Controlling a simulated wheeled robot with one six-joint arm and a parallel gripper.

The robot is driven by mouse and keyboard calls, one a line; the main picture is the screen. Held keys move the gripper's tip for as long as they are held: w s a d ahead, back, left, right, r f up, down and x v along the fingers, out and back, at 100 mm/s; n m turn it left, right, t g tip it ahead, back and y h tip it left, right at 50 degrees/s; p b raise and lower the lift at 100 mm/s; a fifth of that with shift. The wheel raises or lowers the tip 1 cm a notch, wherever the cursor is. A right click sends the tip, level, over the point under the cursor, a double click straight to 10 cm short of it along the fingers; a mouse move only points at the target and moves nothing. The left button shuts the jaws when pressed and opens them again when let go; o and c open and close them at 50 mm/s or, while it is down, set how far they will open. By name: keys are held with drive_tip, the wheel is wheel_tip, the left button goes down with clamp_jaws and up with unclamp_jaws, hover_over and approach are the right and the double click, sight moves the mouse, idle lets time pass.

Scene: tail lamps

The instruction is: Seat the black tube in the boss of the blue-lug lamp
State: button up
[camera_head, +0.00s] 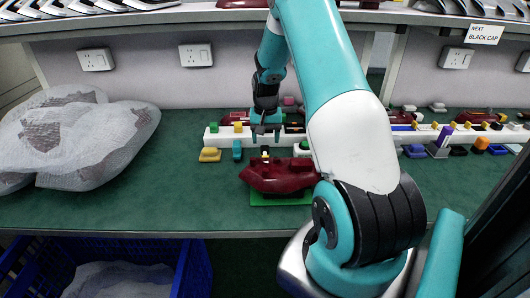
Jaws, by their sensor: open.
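A dark red lamp (282,177) lies on a green plate (280,200) near the front of the bench. A small upright piece, dark with a pale yellow part (265,155), shows at the lamp's back left edge. It is too small to tell whether this is the black tube or is seated in a boss. No blue lug can be made out on this lamp. My gripper (266,136) points down above and slightly behind that piece. Its fingers are apart, with nothing seen held between them. My arm hides the lamp's right end.
A white rail (222,138) with coloured pieces runs behind the lamp. Yellow (209,155) and blue (237,150) blocks lie before it. More red lamps (480,117) stand at the back. A wrapped bundle (75,135) fills the left. The bench between is clear.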

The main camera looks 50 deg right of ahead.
sight(264, 146)
drive_tip(key=f, duration=0.4)
drive_tip(key=shift+w+a+f, duration=0.1)
drive_tip(key=shift+a, duration=0.1)
drive_tip(key=c, duration=1)
wheel_tip(264, 146, up, 20)
